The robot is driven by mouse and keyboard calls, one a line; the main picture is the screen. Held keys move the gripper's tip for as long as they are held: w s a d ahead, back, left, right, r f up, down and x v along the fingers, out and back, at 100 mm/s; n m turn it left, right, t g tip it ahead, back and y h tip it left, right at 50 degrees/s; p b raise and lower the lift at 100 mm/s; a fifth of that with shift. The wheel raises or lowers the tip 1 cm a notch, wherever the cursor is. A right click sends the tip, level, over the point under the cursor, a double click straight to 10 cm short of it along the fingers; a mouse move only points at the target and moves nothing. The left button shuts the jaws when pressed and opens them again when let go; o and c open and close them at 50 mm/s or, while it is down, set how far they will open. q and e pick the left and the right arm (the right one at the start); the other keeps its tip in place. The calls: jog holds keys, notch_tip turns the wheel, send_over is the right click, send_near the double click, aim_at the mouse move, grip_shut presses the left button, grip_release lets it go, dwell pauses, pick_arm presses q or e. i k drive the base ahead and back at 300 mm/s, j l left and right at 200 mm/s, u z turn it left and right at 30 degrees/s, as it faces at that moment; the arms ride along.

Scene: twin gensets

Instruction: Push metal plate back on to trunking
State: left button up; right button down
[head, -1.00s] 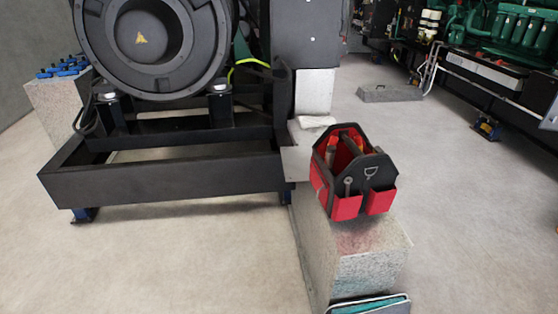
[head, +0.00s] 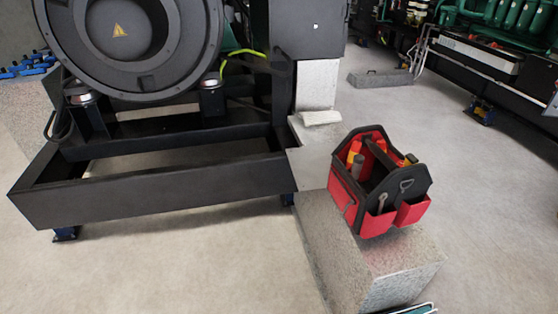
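The trunking (head: 352,270) is a long, speckled grey box section that runs along the floor from the upright by the genset toward the front. A flat, light grey metal plate (head: 312,158) lies at its far part, between the black genset frame and the tool bag. The plate's right side is partly hidden by the bag, so I cannot tell exactly how it sits on the trunking. Neither of my grippers shows in the head view.
A red and black tool bag (head: 380,182) with tools stands on the trunking. A small pale folded item (head: 321,117) lies behind the plate. The black genset frame (head: 150,190) is at left. Open floor (head: 480,200) lies to the right. A grey slab (head: 380,78) is farther back.

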aim_at(310, 166)
jog(key=i+j, duration=0.25)
jog(key=j, duration=0.15)
jog(key=i+j, duration=0.3)
jog(key=i+j+z, duration=0.1)
jog(key=i+j, duration=0.15)
jog(key=j, duration=0.25)
jog(key=i+j, duration=0.25)
jog(key=j, duration=0.15)
jog(key=i+j, duration=0.25)
jog(key=j, duration=0.15)
jog(key=i+j+z, duration=0.1)
jog(key=i+j, duration=0.15)
jog(key=j, duration=0.2)
